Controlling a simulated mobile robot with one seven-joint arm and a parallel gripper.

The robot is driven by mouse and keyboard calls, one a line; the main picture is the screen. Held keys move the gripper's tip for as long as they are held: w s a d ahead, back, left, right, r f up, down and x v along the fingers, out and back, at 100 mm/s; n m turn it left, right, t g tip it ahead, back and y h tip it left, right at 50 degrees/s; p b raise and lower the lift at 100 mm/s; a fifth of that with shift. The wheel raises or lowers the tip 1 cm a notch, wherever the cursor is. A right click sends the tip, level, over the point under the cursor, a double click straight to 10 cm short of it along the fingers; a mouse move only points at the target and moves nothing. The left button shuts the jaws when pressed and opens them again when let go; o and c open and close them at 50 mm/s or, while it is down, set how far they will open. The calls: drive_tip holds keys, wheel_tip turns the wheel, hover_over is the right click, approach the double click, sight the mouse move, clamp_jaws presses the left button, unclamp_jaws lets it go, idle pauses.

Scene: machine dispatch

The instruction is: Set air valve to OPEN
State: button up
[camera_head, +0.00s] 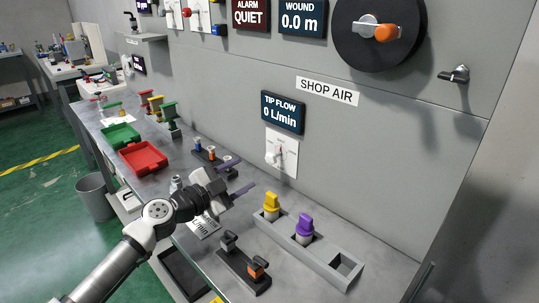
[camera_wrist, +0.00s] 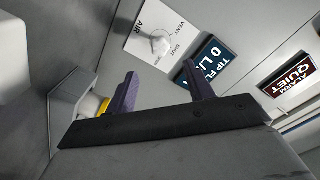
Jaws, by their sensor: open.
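The air valve (camera_head: 282,152) is a white plate with a pale handle on the grey wall, just below the TIP FLOW display (camera_head: 283,112), which reads 0 L/min. In the wrist view the valve plate (camera_wrist: 145,33) appears tilted, with AIR, VENT and SHUT lettering and a pale round knob (camera_wrist: 160,41). I cannot read an OPEN mark or tell the handle's exact setting. My gripper (camera_head: 241,176) has its two purple fingers spread and empty, above the bench, left of and a little below the valve. In the wrist view the fingers (camera_wrist: 160,72) are apart, with the valve beyond them.
A grey rack (camera_head: 318,249) with yellow (camera_head: 271,203) and purple (camera_head: 305,226) handled pieces stands on the bench, right of my gripper. A black holder (camera_head: 243,268) is nearer the front edge. Red (camera_head: 142,157) and green (camera_head: 121,136) trays lie left. The SHOP AIR sign (camera_head: 327,91) is on the wall.

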sight(269, 160)
drive_tip(key=p+x, duration=0.3)
drive_tip(key=x, duration=0.8)
drive_tip(key=shift+w+d, duration=0.15)
drive_tip(key=shift+w, duration=0.05)
drive_tip(key=shift+c, duration=0.2)
drive_tip(key=c, duration=0.9)
